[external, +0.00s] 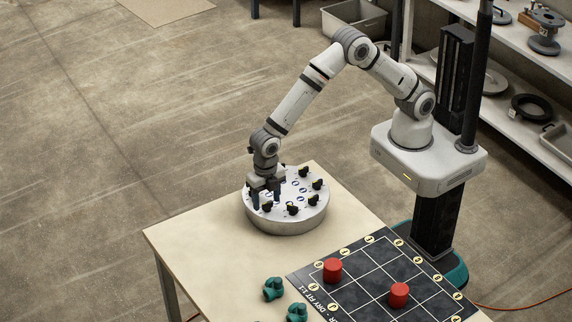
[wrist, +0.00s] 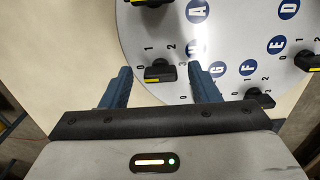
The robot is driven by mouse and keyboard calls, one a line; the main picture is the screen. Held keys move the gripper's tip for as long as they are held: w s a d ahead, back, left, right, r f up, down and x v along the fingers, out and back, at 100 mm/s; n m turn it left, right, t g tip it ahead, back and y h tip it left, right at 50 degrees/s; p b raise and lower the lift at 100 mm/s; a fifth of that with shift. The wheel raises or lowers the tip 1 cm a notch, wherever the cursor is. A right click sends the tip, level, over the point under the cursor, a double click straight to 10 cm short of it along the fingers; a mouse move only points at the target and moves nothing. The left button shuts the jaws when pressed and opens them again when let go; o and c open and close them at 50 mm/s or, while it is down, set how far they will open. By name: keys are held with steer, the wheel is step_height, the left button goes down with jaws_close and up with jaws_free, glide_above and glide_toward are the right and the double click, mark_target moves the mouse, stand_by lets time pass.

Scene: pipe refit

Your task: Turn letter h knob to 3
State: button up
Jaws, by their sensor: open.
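The round grey-white dial panel (external: 300,225) stands on the table, with black knobs around its top and blue letter discs inside. In the wrist view a black knob (wrist: 158,72) with a yellow mark sits between my fingertips, with 1, 2 and 3 printed around it. The blue disc nearest it on the right, at the right fingertip, appears to read H (wrist: 201,47). The knob's exact setting is hard to read. My gripper (external: 266,200) points down at the panel's near left edge; it is open, with visible gaps between the fingers (wrist: 161,74) and the knob.
Neighbouring knobs stand close by, one at the top (wrist: 150,3) and one at lower right (wrist: 259,97) in the wrist view. A dark grid mat (external: 365,275) with two red cylinders (external: 332,270) and teal pieces (external: 273,289) lie at the table's front right. The table's left side is clear.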

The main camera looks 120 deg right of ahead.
steer(key=shift+f, duration=0.3)
steer(key=c, duration=1)
steer(key=shift+o, duration=0.2)
